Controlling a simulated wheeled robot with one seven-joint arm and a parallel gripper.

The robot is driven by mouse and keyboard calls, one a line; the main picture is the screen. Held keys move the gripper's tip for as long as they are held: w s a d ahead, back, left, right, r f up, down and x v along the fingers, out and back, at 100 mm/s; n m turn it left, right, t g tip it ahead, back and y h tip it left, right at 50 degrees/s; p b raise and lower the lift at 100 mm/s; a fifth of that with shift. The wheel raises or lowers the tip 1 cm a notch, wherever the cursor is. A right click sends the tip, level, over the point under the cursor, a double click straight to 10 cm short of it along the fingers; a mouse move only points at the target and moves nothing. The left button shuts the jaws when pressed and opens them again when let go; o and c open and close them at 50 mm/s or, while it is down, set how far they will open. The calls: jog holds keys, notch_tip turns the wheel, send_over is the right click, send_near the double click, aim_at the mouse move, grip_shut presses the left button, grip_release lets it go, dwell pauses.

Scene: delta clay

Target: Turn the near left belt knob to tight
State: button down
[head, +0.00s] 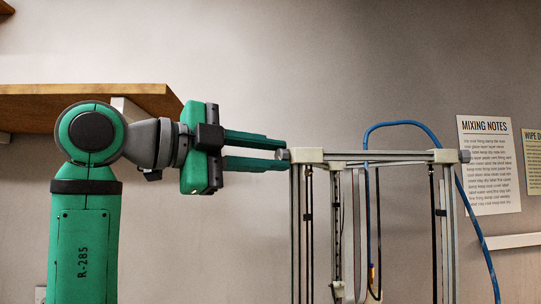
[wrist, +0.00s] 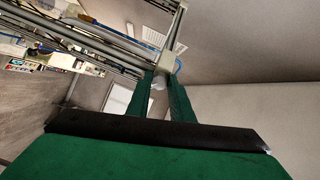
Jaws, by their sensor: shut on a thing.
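The belt knob (head: 283,155) is a small grey piece at the left top corner of a tall delta printer frame (head: 390,155). My gripper (head: 287,154) reaches it level from the left, with one green finger above and one below. The fingers are shut on the knob. In the wrist view the pale knob (wrist: 158,82) shows between the two fingertips, close to the frame corner (wrist: 172,54). The knob's turn angle and any marking cannot be read. A second dark grey knob (head: 465,156) sits at the right top corner.
A blue tube (head: 368,200) arches over the frame and hangs down on the right. A wooden shelf (head: 90,95) is on the wall behind my arm. Paper notes (head: 489,165) hang on the wall at right. The space above the frame is mostly clear.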

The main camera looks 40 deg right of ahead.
jog(key=shift+m, duration=1.1)
jog(key=c, duration=1.6)
grip_release()
jog(key=shift+o, duration=0.2)
jog(key=shift+a, duration=0.15)
jog(key=a, duration=1)
jog(key=shift+w+a+r, duration=0.15)
jog(key=shift+w+a, duration=0.15)
